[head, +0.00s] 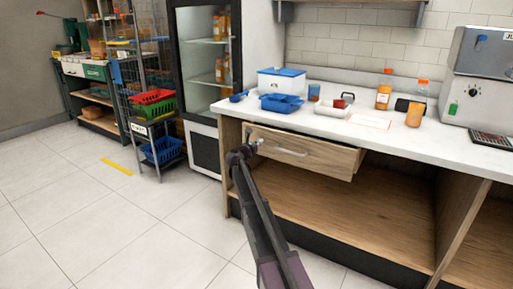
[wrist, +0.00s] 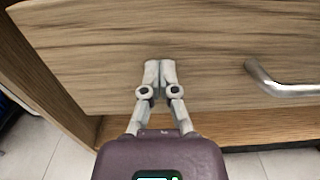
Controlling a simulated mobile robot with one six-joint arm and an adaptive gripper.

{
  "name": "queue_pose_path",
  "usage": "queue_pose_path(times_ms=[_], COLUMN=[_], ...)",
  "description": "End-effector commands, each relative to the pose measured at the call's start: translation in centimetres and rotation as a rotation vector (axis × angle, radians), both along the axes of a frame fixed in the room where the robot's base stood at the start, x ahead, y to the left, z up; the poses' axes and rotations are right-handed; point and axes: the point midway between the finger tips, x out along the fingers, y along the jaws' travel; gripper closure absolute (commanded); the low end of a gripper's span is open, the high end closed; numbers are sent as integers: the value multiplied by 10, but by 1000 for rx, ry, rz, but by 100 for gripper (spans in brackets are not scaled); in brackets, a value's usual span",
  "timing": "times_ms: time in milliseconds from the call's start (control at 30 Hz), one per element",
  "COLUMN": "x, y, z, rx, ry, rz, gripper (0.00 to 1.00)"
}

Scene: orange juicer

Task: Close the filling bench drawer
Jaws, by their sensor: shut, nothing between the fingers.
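The filling bench drawer (head: 324,154) has a wooden front and sticks out a little from under the white worktop, more so at its right end in the head view. Its metal handle (head: 280,148) runs along the front. In the wrist view the drawer front (wrist: 200,45) fills the upper part, with the handle (wrist: 275,84) at the right. My gripper (wrist: 160,64) is shut and empty, its fingertips at the drawer front, left of the handle. I cannot tell whether they touch it. In the head view my gripper (head: 257,143) is at the front's left part.
The worktop (head: 440,146) carries a blue tray (head: 281,103), a blue-lidded box (head: 282,82), orange bottles (head: 383,95) and a calculator (head: 490,138). An open wooden shelf (head: 350,210) lies below the drawer. A crate rack (head: 152,110) and fridge stand left. The floor in front is clear.

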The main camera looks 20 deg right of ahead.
Motion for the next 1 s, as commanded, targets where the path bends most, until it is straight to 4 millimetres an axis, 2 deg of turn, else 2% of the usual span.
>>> queue_pose_path(times_ms=[33, 100, 333, 567, 1000], x=[15, 26, 52, 61, 65], y=[-8, -16, -36, -42, -45], z=[0, 0, 0, 0, 1], rx=[0, 0, 0, 0, -4], ry=[0, 0, 0, 0, 0], rz=[3, 8, 18, 23, 24], gripper=[100, 100, 100, 100, 100])
